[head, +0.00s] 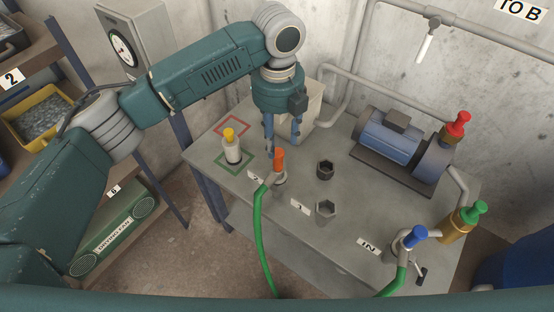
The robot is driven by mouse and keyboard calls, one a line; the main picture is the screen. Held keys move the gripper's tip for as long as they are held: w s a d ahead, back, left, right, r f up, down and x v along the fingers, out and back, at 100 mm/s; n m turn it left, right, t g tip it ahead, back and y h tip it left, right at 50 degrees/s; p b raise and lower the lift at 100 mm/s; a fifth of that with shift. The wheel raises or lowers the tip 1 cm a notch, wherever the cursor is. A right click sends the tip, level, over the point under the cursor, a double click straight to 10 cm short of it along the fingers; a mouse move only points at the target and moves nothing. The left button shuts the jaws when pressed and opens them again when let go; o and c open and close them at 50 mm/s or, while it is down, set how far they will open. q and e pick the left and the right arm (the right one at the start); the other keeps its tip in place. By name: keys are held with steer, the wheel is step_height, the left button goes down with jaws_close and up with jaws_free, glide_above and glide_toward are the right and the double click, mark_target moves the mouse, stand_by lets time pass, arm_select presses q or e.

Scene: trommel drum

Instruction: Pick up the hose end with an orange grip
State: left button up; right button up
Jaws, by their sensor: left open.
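The hose end with an orange grip (279,160) stands upright on the grey table (332,248), at the socket by the label "2". A green hose (258,235) runs from it down over the table's front edge. My left gripper (283,150) is open and points down at the orange grip, its fingers just behind and above it in the picture. I cannot tell whether the fingers touch the grip. The left gripper holds nothing that I can see. My right gripper is not in view.
A white bottle with a yellow cap (231,147) stands left of the orange grip. A blue pump (402,142) is at the back right. A blue-gripped hose end (414,237) and a brass fitting (461,223) stand front right.

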mark_target(278, 160)
arm_select(q)
steer(key=f, duration=0.1)
steer(key=s+f, duration=0.1)
steer(key=shift+f, duration=0.4)
steer(key=shift+f+p, duration=0.3)
steer(key=shift+p, duration=0.1)
steer(key=f+p, duration=0.1)
steer(key=f, duration=0.1)
steer(key=f+p, duration=0.1)
steer(key=f, duration=0.1)
steer(key=shift+w+d+f, duration=0.1)
steer(key=shift+w+f, duration=0.1)
steer(key=shift+f, duration=0.35)
steer(key=shift+c, duration=1.2)
steer(key=c, duration=0.8)
jaws_close()
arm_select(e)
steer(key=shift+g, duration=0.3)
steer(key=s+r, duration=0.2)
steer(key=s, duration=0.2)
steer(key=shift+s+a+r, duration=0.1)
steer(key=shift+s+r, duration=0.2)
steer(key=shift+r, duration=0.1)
